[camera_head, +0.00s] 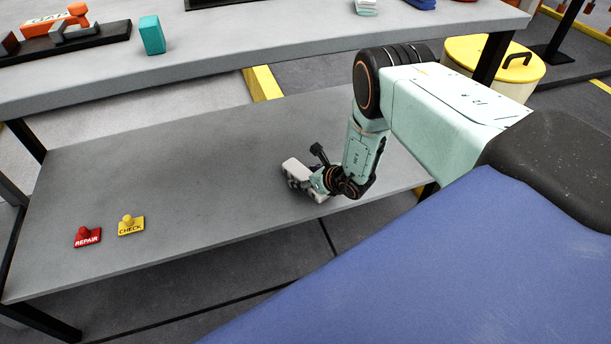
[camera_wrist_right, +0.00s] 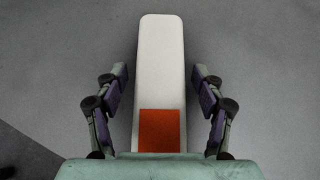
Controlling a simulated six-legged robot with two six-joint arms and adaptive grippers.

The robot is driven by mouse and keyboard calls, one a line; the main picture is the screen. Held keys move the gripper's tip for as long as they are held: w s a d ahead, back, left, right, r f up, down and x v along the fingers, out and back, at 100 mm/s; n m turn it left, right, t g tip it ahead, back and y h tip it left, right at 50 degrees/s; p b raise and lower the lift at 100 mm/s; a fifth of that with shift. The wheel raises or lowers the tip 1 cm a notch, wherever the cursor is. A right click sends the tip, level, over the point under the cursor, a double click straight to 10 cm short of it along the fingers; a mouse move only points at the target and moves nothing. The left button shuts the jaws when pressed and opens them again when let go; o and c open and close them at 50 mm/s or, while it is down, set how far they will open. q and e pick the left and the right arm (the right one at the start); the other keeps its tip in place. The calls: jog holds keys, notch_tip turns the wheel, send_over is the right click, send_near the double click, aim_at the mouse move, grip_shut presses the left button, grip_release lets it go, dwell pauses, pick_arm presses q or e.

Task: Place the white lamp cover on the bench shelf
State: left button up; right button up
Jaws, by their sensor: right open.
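The white lamp cover (camera_wrist_right: 160,62) is a long white piece with rounded far corners and an orange-red square at its near end. It lies on the grey bench shelf (camera_head: 180,185), and its white end (camera_head: 296,168) shows in the head view beside my right gripper. My right gripper (camera_wrist_right: 162,85) is open, with one finger on each side of the cover. Gaps show between the fingers and the cover in the wrist view. The gripper partly hides the cover in the head view. My left gripper is in neither view.
A red REPAIR tag (camera_head: 87,237) and a yellow CHECK tag (camera_head: 131,225) stand on the shelf's left part. The bench top (camera_head: 250,40) runs above and behind. A yellow-lidded bin (camera_head: 490,62) stands at the back right. A blue surface (camera_head: 440,270) fills the lower right.

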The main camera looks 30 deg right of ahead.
jog(key=shift+s+r, duration=0.25)
jog(key=shift+r, duration=0.15)
jog(key=p+v, duration=0.6)
jog(key=v, duration=0.5)
jog(key=shift+s, duration=0.2)
jog(key=shift+d, duration=0.1)
